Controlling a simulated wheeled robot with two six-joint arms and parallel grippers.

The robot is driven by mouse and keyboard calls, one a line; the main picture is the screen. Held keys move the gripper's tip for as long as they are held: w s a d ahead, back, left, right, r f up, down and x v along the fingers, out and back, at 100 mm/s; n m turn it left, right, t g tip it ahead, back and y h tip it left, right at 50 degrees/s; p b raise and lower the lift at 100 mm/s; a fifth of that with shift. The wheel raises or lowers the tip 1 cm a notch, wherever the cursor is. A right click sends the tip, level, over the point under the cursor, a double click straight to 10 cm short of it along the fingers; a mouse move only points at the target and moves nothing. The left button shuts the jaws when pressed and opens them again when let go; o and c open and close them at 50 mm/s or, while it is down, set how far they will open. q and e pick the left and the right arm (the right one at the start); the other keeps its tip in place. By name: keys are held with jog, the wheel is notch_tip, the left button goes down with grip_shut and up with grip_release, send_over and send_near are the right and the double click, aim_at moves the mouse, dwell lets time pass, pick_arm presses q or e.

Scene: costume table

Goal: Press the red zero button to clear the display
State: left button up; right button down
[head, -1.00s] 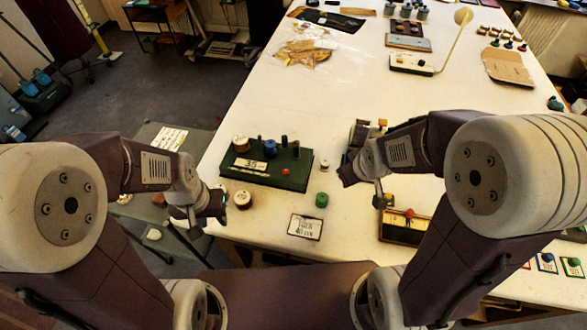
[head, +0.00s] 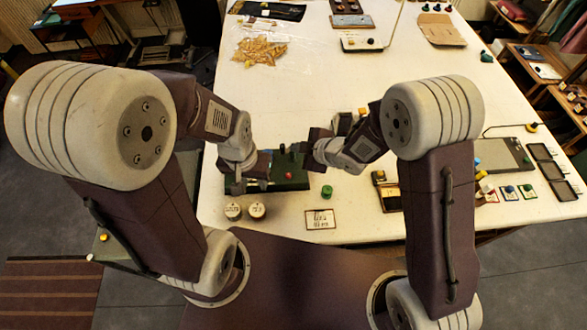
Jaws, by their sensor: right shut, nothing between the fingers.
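A dark green box (head: 302,185) stands near the table's front edge. A red button (head: 290,175) shows on its top toward the right front. My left gripper (head: 250,182) is over the left part of the box and hides its label and blue knob; whether its jaws are open I cannot tell. My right gripper (head: 307,150) is shut and empty, close to the box's back right corner, behind and to the right of the red button. It looks apart from the button.
A dark tray (head: 390,198) stands to the right.

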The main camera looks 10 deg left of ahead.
jog(key=shift+s+a+f+n+g+p, duration=0.15)
jog(key=shift+s+a+g+p, duration=0.2)
jog(key=shift+s, duration=0.3)
jog(key=shift+s+a+f+n+g+p, duration=0.1)
jog(key=shift+s+a+n+g, duration=0.05)
jog(key=shift+s+a, duration=0.4)
jog(key=b, duration=0.7)
send_over(288, 176)
jog(key=d, duration=0.1)
notch_tip(288, 176, down, 8)
jog(key=shift+f, duration=0.4)
jog(key=shift+f+b, duration=0.1)
jog(key=shift+b, duration=0.25)
jog(key=shift+f+b, duration=0.3)
jog(key=shift+b, duration=0.05)
